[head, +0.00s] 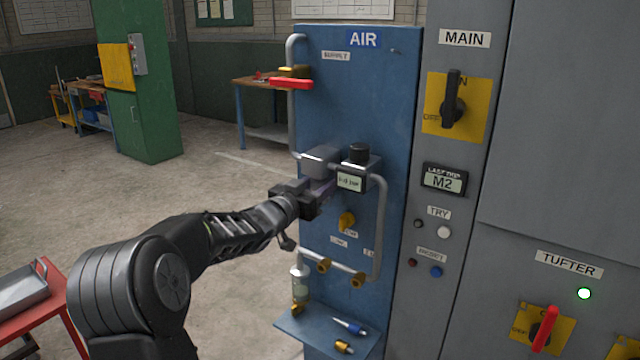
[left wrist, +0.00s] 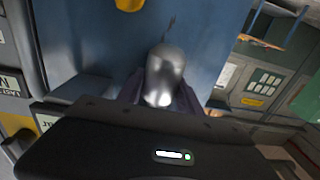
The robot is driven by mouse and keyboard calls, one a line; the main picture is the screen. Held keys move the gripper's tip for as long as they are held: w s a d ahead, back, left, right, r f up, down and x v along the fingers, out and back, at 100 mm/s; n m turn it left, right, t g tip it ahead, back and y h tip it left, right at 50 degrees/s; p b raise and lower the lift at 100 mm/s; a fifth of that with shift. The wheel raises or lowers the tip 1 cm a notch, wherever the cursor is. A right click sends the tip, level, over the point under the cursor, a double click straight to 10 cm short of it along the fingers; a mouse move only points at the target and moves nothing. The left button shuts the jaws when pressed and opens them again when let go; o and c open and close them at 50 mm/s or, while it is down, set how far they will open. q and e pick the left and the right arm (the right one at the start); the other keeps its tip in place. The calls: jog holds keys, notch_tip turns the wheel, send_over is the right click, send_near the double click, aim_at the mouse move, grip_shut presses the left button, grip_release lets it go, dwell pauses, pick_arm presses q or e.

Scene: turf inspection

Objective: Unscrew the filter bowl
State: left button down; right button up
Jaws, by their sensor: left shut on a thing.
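The filter's grey head block (head: 321,160) sits in the air line on the blue AIR panel, left of a regulator with a black knob. My left gripper (head: 318,194) is right under this block, shut on the filter bowl. In the left wrist view the bowl (left wrist: 165,75) is a shiny, rounded metal cup between the two dark purplish fingers. In the head view my gripper hides most or all of the bowl. I cannot tell how far it is turned. My right gripper is in neither view.
The regulator (head: 357,172) is close to the right of my gripper. The red supply handle (head: 291,83) is above. A silver cylinder (head: 299,284) stands lower, by a small blue shelf (head: 322,334) with small parts. A red cart (head: 62,300) is at left. Open floor lies behind.

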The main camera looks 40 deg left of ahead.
pick_arm(q)
jog(key=shift+f+b, duration=2.05)
jog(key=shift+f, duration=0.45)
